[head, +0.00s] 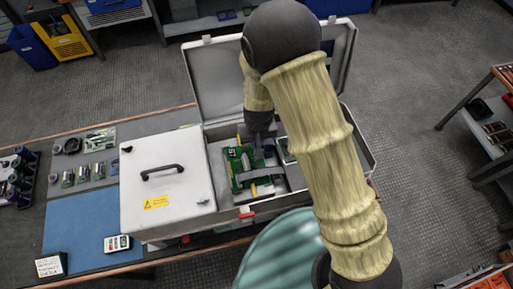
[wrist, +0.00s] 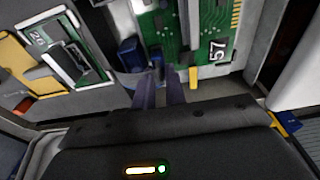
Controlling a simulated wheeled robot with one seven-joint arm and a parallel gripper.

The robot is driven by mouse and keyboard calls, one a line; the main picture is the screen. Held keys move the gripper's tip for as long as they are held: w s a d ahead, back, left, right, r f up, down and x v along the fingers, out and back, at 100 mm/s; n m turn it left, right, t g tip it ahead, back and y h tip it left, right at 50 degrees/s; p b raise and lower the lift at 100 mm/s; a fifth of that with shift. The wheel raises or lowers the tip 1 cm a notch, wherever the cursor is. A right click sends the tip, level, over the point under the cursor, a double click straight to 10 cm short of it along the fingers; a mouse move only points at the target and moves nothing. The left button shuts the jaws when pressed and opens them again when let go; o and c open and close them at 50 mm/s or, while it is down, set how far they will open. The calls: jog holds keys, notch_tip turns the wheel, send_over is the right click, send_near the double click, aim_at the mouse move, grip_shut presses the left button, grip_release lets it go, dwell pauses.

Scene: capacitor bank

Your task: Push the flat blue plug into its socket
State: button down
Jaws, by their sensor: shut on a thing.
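In the wrist view a green circuit board (wrist: 205,30) marked 57 fills the upper middle. My gripper (wrist: 158,75) has its two dark fingers close together, shut on a small dark blue piece, the flat blue plug (wrist: 156,62), beside the board's lower left edge. A larger dark blue block (wrist: 131,55) is just left of the fingertips. The socket cannot be told apart, and whether the plug touches it is hidden. In the head view the green board (head: 235,165) lies in the open case, and my gripper (head: 266,138) reaches down at its upper right, mostly hidden by my wrist.
The grey case (head: 215,80) has its lid raised behind. A white cover box (head: 160,185) with a handle stands left. A second board (wrist: 75,55) in a white frame lies left in the wrist view. A blue mat (head: 80,225) and small parts are on the bench.

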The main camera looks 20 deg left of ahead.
jog(key=shift+f, duration=0.25)
jog(key=c, duration=1.4)
grip_release()
jog(key=shift+o, duration=0.2)
notch_tip(320, 180, up, 17)
jog(key=s+d+b, duration=0.1)
jog(key=b, duration=0.2)
jog(key=shift+s+r, duration=0.15)
jog(key=shift+s, duration=0.25)
jog(key=shift+d, duration=0.1)
